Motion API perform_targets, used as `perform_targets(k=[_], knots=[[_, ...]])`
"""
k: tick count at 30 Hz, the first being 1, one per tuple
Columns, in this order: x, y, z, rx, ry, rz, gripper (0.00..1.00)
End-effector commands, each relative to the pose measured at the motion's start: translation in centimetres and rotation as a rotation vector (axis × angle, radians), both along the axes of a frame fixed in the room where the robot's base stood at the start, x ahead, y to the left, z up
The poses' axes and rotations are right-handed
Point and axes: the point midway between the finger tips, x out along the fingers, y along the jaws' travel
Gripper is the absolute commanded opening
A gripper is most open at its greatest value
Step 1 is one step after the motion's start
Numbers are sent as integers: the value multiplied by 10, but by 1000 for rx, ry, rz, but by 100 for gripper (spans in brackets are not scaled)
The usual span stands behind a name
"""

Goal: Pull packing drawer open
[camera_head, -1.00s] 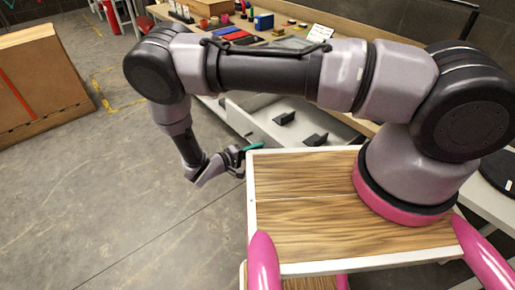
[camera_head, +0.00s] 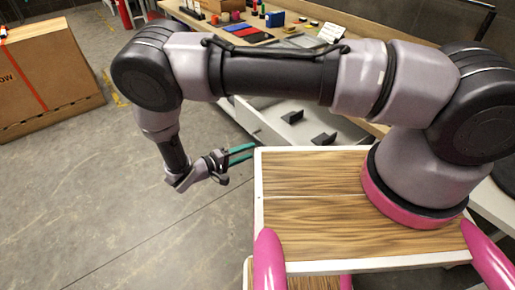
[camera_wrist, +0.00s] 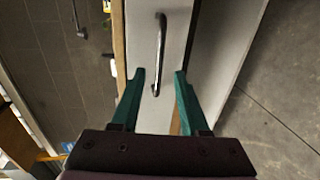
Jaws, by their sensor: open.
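The packing drawer's pale front (camera_wrist: 178,30) is ahead of my gripper in the wrist view. A silver bar handle (camera_wrist: 160,45) runs lengthwise up the picture on it. My gripper (camera_wrist: 159,73) is open, with one teal finger on each side of the handle's near end. Nothing is shut in it, and I cannot tell whether either finger touches the front. In the head view, my gripper (camera_head: 244,154) is by the near side of the workbench, and the handle is not visible there.
A large cardboard box (camera_head: 50,80) stands at the left. Grey floor (camera_head: 120,200) is clear around my gripper.

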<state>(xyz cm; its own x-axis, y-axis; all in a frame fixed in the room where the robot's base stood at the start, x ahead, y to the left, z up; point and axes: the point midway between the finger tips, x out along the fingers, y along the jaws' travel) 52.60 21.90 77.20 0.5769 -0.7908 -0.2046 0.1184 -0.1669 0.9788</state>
Motion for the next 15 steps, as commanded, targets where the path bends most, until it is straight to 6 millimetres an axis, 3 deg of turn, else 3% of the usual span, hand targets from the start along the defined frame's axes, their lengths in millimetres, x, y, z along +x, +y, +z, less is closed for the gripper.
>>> perform_targets(k=[6,15], knots=[[-13,18,4,0,1,1,45],[-14,20,5,0,0,-1,45]])
